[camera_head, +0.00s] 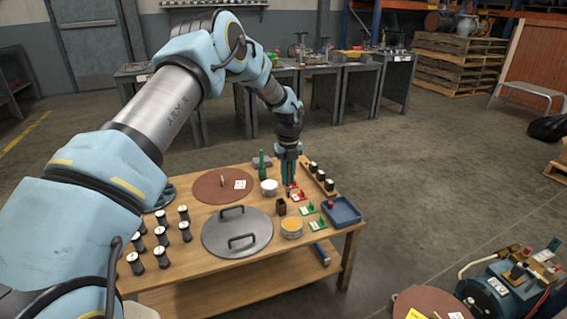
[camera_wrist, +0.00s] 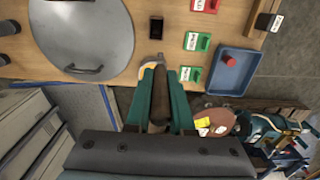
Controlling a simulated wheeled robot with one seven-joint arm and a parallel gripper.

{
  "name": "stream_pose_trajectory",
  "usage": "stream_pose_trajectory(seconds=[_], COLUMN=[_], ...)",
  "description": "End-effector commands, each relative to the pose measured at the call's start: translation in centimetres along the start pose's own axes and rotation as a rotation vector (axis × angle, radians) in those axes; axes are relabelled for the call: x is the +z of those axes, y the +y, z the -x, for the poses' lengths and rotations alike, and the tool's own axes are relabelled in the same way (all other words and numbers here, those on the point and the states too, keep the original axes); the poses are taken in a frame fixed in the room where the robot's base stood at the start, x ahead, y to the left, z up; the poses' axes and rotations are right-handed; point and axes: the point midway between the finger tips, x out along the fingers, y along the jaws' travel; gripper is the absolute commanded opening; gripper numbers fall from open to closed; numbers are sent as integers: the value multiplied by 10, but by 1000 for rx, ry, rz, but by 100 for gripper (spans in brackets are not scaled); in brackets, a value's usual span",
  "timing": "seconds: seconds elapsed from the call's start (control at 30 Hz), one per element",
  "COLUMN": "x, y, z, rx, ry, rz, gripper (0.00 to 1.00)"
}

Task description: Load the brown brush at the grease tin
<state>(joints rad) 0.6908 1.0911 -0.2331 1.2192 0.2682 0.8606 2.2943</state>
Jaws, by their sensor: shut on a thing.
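My gripper (camera_head: 288,182) hangs over the right part of the wooden table. In the wrist view its green fingers (camera_wrist: 160,100) are shut on the brown brush (camera_wrist: 160,94), whose brown length lies between them. The brush's far end is hard to make out. A round tin with an amber top (camera_head: 291,225), which looks like the grease tin, stands at the table's front, right of the grey lid. The gripper is above and behind it in the head view, apart from it.
A grey round lid with two handles (camera_head: 237,231) lies left of the tin. A dark brown block (camera_head: 281,206) stands behind the tin. Red and green labelled pieces (camera_head: 307,209) and a blue tray (camera_head: 341,211) are at right. Several dark cylinders stand at left.

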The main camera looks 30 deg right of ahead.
Motion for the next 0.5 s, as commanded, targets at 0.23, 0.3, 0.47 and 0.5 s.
stream_pose_trajectory(seconds=[0.23,0.3,0.47,0.5], x=[-32,-40,-55,-58], y=[1,2,6,6], z=[11,11,11,11], rx=[3,4,4,3], ry=[3,3,1,0], rz=[-1,-1,4,5], gripper=[0,0,0,0])
